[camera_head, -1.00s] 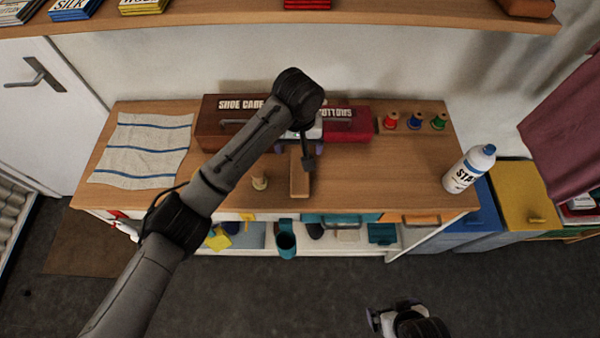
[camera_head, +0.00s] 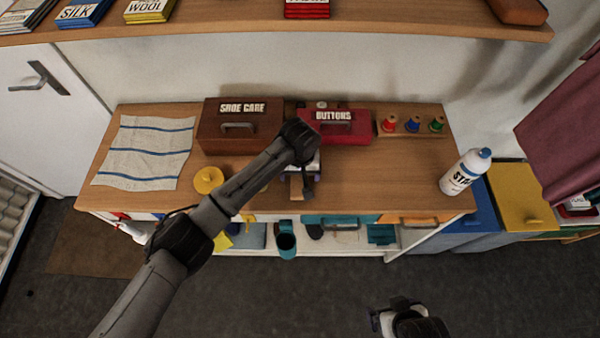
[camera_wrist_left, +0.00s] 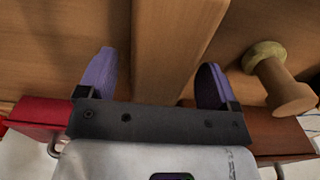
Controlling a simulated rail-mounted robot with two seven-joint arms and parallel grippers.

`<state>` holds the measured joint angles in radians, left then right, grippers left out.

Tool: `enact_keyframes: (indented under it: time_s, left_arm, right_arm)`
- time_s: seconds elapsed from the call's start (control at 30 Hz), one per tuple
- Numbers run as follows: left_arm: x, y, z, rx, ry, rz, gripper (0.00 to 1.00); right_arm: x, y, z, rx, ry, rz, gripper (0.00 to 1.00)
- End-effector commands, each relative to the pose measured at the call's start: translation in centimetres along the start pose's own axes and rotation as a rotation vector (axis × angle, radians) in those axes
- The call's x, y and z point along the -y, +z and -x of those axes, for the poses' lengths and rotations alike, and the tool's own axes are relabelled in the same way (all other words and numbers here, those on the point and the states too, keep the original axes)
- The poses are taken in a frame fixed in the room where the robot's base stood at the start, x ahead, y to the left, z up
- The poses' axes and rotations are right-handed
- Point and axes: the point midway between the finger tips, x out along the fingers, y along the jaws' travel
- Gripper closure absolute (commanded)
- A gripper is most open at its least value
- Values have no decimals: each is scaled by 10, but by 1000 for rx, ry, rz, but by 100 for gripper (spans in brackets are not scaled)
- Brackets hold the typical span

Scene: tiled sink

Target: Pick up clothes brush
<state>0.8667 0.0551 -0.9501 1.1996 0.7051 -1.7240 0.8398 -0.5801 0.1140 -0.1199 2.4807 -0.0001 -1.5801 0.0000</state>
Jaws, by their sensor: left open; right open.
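The clothes brush appears to be the long pale wooden bar (camera_wrist_left: 168,45) in the left wrist view, running between the two purple fingers. In the head view, only a small end of the brush (camera_head: 296,194) shows below my left gripper (camera_head: 299,180). My left gripper is open, with one finger on either side of the bar and visible gaps to it. I cannot tell how far the fingertips are above the counter. My right gripper (camera_head: 374,320) is open and empty over the floor, in front of the counter.
The brown shoe care box (camera_head: 222,140) and red buttons box (camera_head: 350,134) stand behind. A wooden spool-like piece (camera_wrist_left: 280,85) is beside the bar. A yellow round thing (camera_head: 209,180), a striped cloth (camera_head: 145,152), thread spools (camera_head: 413,124) and a white bottle (camera_head: 463,175) are on the counter.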

Motion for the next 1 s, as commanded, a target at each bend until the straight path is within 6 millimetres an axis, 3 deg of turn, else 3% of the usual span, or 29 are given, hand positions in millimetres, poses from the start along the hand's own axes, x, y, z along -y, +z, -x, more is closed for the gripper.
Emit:
enact_keyframes:
  time_s: [0.33,0.9,1.0]
  left_arm:
    - [0,0,-7,-1,0,-1,15]
    - [0,0,-6,-1,1,-1,68]
    - [0,0,-6,-2,1,-1,71]
  right_arm:
    - [-1,0,0,1,2,3,0]
    - [-3,0,0,2,7,9,0]
    - [-2,0,0,2,6,8,0]
